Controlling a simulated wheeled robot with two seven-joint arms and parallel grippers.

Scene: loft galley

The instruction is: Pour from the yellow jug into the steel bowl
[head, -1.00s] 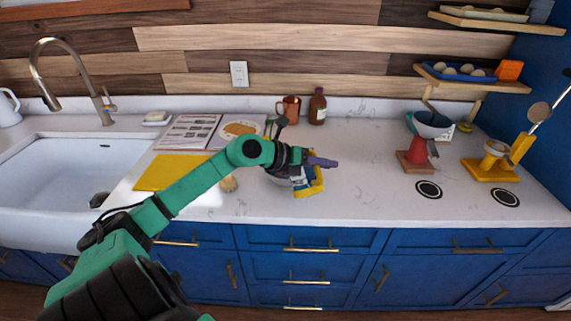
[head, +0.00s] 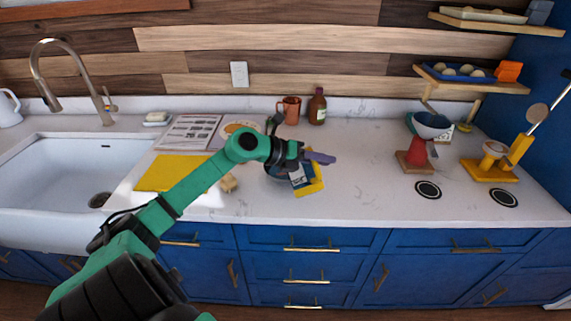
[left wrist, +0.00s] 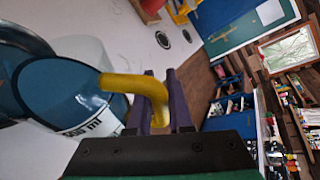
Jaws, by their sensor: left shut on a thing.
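The yellow jug (head: 316,186), with a blue and white label, is tilted over the counter in the head view. My left gripper (head: 322,158), with purple fingers, is shut on its yellow handle. The left wrist view shows the handle (left wrist: 150,88) between the fingers and the jug's blue label (left wrist: 88,128) close by. A grey rounded shape, apparently the steel bowl (head: 276,173), shows just left of the jug, mostly hidden by my gripper. I cannot tell whether anything is flowing from the jug. My right gripper is not in view.
A yellow mat (head: 170,173) and a small wooden brush (head: 228,184) lie to the left, by the sink (head: 60,180). A copper mug (head: 290,108) and brown bottle (head: 317,107) stand behind. The counter right of the jug is clear up to a red cone-shaped item (head: 417,153).

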